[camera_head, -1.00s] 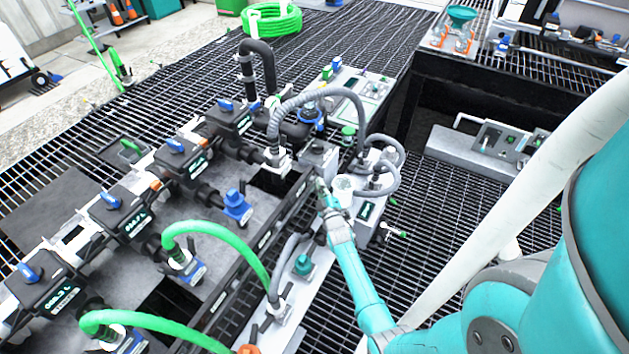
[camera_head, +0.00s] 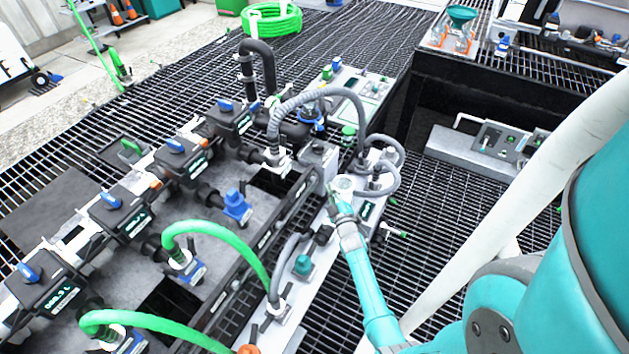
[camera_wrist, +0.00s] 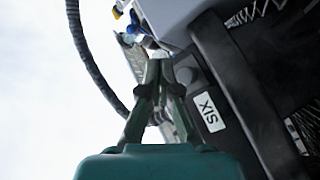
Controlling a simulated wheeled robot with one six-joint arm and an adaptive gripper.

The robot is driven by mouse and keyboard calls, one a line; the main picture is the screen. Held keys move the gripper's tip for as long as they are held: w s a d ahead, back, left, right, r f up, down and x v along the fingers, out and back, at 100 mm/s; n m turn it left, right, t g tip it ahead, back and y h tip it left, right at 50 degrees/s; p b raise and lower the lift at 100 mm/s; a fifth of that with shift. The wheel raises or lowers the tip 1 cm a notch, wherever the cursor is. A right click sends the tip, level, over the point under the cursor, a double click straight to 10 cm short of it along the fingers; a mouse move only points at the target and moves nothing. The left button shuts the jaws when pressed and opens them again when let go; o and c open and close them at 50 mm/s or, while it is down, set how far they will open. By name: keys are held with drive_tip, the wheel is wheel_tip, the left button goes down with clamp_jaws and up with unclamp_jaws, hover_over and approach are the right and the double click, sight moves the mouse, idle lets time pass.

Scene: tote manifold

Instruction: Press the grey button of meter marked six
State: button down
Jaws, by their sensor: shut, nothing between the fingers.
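A dark housing with a white label reading SIX (camera_wrist: 210,113) is on the right of the wrist view, its label turned sideways. A round grey button-like part (camera_wrist: 187,76) sits on it just above the label. My gripper (camera_wrist: 159,62) is shut and empty, its tips left of that part; I cannot tell whether they touch anything. In the head view my gripper (camera_head: 334,189) is by the right side of a small grey box (camera_head: 318,160) with a dark knob on top. The word SIX cannot be read in the head view.
Several black meters with blue handles (camera_head: 110,202) stand in a row at left. A grey corrugated hose (camera_head: 325,92) arches behind my gripper, and grey hose loops (camera_head: 390,165) lie to its right. A green hose (camera_head: 215,229) curves at front left. Open grating (camera_head: 455,205) lies at right.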

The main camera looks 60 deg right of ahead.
drive_tip(key=shift+s+d, duration=0.1)
drive_tip(key=shift+s, duration=0.8)
drive_tip(key=s+a+r+m+t+y, duration=0.1)
drive_tip(key=s+a+y, duration=0.3)
drive_tip(key=a, duration=1.1)
drive_tip(key=s+a+r+t+y, duration=0.1)
drive_tip(key=s+a, duration=0.6)
drive_tip(key=a, duration=0.9)
drive_tip(key=s+a+r+y, duration=0.3)
drive_tip(key=s+a+r, duration=0.3)
drive_tip(key=s+r, duration=0.2)
drive_tip(key=s+a+r+g+y, duration=0.1)
drive_tip(key=s+a+r+y, duration=0.3)
drive_tip(key=s+a+r, duration=0.3)
wheel_tip(320, 180, up, 5)
drive_tip(key=shift+s+a+f+m, duration=0.2)
drive_tip(key=shift+s+m, duration=0.1)
drive_tip(key=shift+s, duration=0.9)
